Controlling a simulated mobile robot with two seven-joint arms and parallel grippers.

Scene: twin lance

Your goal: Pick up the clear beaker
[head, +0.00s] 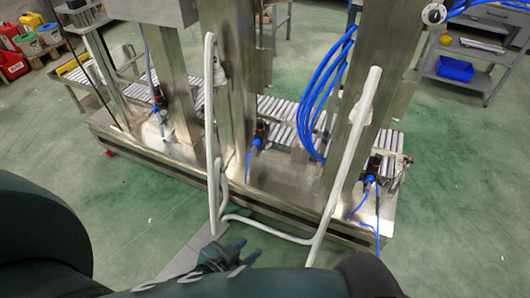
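No clear beaker shows in the head view. My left gripper (250,248) is at the bottom centre, dark and small, with its two fingers apart and nothing visible between them. It is over the green floor, in front of the steel machine and close to the white bent pipe in the picture. My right gripper does not show.
A steel machine frame (285,192) with upright columns and a roller conveyor (275,108) spans the middle. A white pipe (268,233) loops in front of it. Blue hoses (322,95) hang down. A blue bin (455,69) sits on a shelf at top right. Green floor (455,190) is open at right.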

